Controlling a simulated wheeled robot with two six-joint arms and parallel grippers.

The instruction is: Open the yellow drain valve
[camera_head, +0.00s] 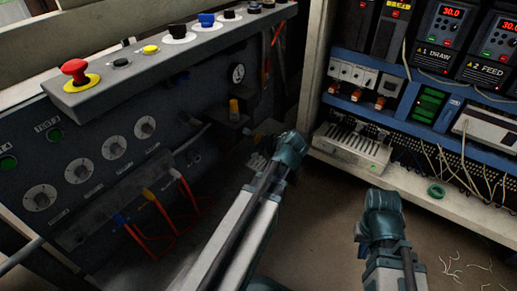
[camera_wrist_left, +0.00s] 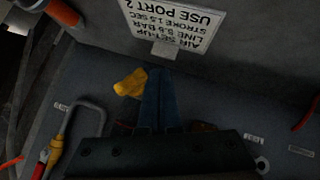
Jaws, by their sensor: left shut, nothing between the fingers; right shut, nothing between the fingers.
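In the left wrist view a yellow lever-like part (camera_wrist_left: 130,84), which looks like the drain valve, sits just left of the tips of my left gripper (camera_wrist_left: 156,78). The fingers are closed together with nothing between them; whether they touch the yellow part is unclear. In the head view my left gripper (camera_head: 257,163) is low by the dark panel, partly hidden by its own wrist, and the yellow part cannot be made out beside it. My right gripper (camera_head: 362,236) is shut and empty above the brown floor, apart from the panel and the cabinet.
The sloping console carries a red emergency button (camera_head: 74,70). Below it are dials and coloured tube fittings (camera_head: 148,194) with loose red tubes. An orange-yellow upright piece (camera_head: 234,108) stands under a gauge (camera_head: 238,73). A cabinet shelf (camera_head: 400,118) with wiring is at right. A placard (camera_wrist_left: 172,22) is above the fingers.

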